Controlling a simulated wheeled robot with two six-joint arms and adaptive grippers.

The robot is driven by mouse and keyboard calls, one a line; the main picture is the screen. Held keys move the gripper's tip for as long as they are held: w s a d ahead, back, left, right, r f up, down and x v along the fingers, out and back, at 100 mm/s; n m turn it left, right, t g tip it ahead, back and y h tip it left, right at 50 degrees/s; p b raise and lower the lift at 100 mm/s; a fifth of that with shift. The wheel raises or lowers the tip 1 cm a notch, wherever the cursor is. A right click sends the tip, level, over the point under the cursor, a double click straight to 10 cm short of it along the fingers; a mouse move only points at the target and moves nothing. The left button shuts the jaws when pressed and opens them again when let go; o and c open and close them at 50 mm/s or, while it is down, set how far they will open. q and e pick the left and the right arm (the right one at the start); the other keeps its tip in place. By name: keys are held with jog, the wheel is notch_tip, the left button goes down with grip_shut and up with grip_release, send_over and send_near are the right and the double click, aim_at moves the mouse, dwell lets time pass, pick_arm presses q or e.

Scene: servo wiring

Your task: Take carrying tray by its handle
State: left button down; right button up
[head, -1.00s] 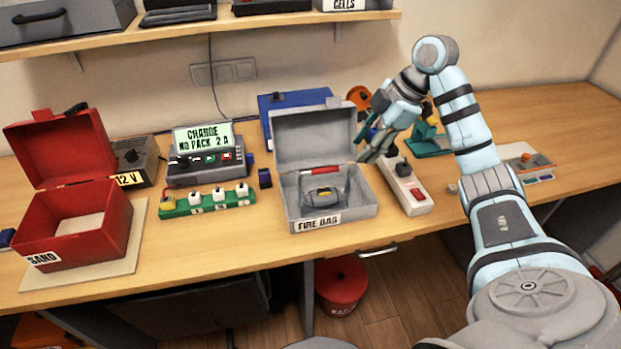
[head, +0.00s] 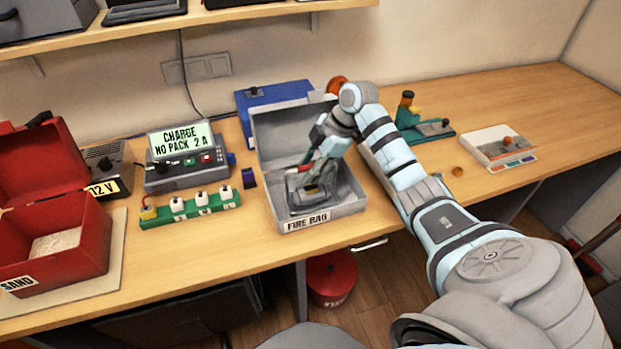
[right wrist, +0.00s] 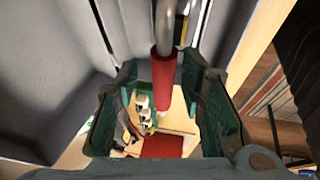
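The carrying tray (head: 312,198) is a small dark grey tray inside the open grey box labelled FIRE BAG (head: 350,199). Its red handle (head: 294,171) is partly hidden by my right gripper (head: 309,166) in the head view. In the right wrist view, the red grip of the handle (right wrist: 163,82) runs between the two green fingers of my right gripper (right wrist: 162,92). The fingers are spread, with gaps visible on both sides of the handle. My left gripper is in neither view.
The box's raised lid (head: 283,135) stands behind my right gripper. A charger (head: 183,158) and a green strip with white plugs (head: 190,207) are left of the box. A red SAND box (head: 60,250) is at far left. Free tabletop lies to the right.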

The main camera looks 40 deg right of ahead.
jog(key=shift+s, duration=0.2)
jog(key=shift+w+f+p, duration=0.1)
jog(key=shift+f+p, duration=0.1)
jog(key=shift+p, duration=0.1)
dwell(0.4)
grip_shut()
